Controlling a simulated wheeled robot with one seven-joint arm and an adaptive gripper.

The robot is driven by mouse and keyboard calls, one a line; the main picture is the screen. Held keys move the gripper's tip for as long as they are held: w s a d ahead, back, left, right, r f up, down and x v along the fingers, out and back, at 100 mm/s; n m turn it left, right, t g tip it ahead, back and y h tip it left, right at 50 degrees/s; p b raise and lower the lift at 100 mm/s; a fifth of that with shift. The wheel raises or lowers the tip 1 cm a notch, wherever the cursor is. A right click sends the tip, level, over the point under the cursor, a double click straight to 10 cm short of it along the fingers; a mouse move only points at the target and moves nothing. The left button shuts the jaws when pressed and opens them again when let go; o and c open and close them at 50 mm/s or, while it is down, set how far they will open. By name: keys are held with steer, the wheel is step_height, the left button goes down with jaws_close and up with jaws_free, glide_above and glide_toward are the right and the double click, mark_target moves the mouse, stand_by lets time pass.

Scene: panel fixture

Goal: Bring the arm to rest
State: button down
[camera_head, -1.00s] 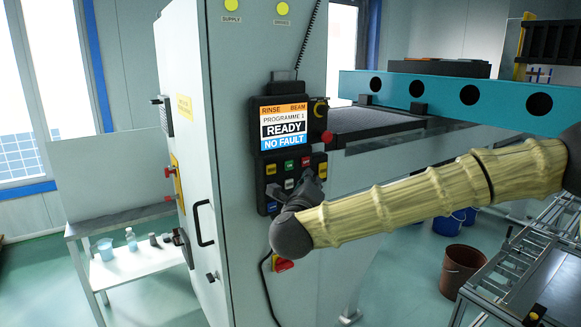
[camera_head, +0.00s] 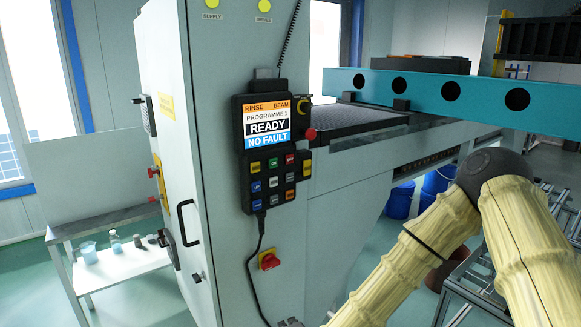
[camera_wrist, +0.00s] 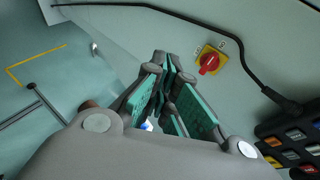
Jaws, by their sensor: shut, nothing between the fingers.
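My arm (camera_head: 510,235) is bent, its dark elbow joint high at the right of the head view and its cream-covered links running down out of the frame. My gripper (camera_wrist: 164,72) shows in the wrist view, shut and empty, with its green-lined fingers together. It appears apart from the grey cabinet face. The pendant with its screen (camera_head: 266,122) reads "READY" and "NO FAULT", and its keypad (camera_head: 271,180) is fully uncovered. In the wrist view part of the keypad (camera_wrist: 295,143) shows at the right edge.
A red rotary switch (camera_head: 269,261) sits below the pendant; it also shows beside my fingers in the wrist view (camera_wrist: 209,63). A black cable (camera_head: 252,275) hangs from the pendant. A teal beam (camera_head: 440,88) crosses behind the arm. A low table (camera_head: 110,215) stands left.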

steer(key=s+d+f+n+g, duration=0.3)
steer(key=s+d+f, duration=0.1)
steer(key=s+f, duration=0.4)
steer(key=s+d+f+n+g, duration=0.2)
steer(key=s+d+f+n, duration=0.2)
steer(key=s+f, duration=0.45)
steer(key=s+d+f+n+g+h, duration=0.1)
steer(key=s+d+f+n+g, duration=0.2)
steer(key=s+d, duration=0.4)
steer(key=s+d+f+n+g+h, duration=0.1)
steer(key=s+d+f+n+g, duration=0.2)
steer(key=s+d, duration=0.5)
steer(key=s+f, duration=0.1)
steer(key=s, duration=0.5)
steer(key=shift+d+g+h, duration=0.15)
steer(key=shift+g+h, duration=0.25)
steer(key=shift+s+d, duration=0.1)
